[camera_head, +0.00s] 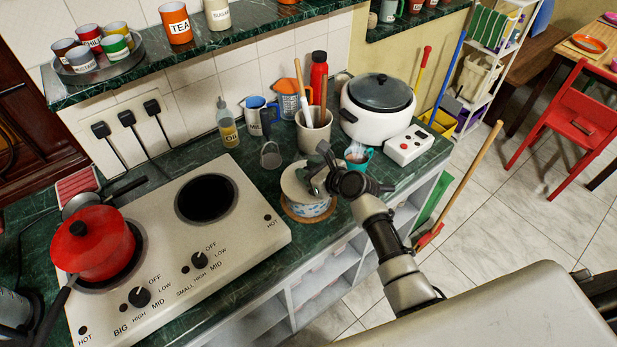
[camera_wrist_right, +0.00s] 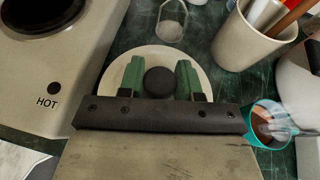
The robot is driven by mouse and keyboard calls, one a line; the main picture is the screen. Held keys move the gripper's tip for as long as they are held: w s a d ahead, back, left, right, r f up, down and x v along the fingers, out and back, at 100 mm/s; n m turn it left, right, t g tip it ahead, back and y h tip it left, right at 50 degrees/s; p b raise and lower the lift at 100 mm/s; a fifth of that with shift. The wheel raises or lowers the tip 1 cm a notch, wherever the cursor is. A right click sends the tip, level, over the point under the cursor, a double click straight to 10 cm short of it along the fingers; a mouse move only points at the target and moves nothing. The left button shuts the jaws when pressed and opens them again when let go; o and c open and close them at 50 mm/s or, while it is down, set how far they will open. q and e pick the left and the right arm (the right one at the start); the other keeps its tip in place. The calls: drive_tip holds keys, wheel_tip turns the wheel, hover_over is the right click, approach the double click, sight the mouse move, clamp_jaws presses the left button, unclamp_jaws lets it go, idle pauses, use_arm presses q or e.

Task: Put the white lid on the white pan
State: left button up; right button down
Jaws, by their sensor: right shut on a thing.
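The white lid (camera_head: 293,184) is a round pale disc with a dark knob. It is over the white pan (camera_head: 312,210), which has a blue pattern and stands on a round wooden trivet (camera_head: 290,211) near the counter's front edge. My right gripper (camera_head: 318,180) is shut on the lid's knob. In the right wrist view its green fingers (camera_wrist_right: 160,82) are on both sides of the black knob, with the lid (camera_wrist_right: 147,55) beneath. The lid hides the pan's opening, and I cannot tell whether it touches the rim. My left gripper is not in view.
The white stove (camera_head: 240,235) with a red pot (camera_head: 95,245) is to the left. A utensil crock (camera_head: 313,132), a teal cup (camera_head: 357,158) and a white cooker (camera_head: 377,112) stand behind and to the right. A small strainer (camera_head: 270,156) is just behind the pan.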

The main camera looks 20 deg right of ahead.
drive_tip(key=shift+f, duration=0.35)
idle(0.7)
idle(0.3)
drive_tip(key=shift+c, duration=1)
unclamp_jaws()
wheel_tip(320, 180, up, 7)
drive_tip(key=p, duration=0.8)
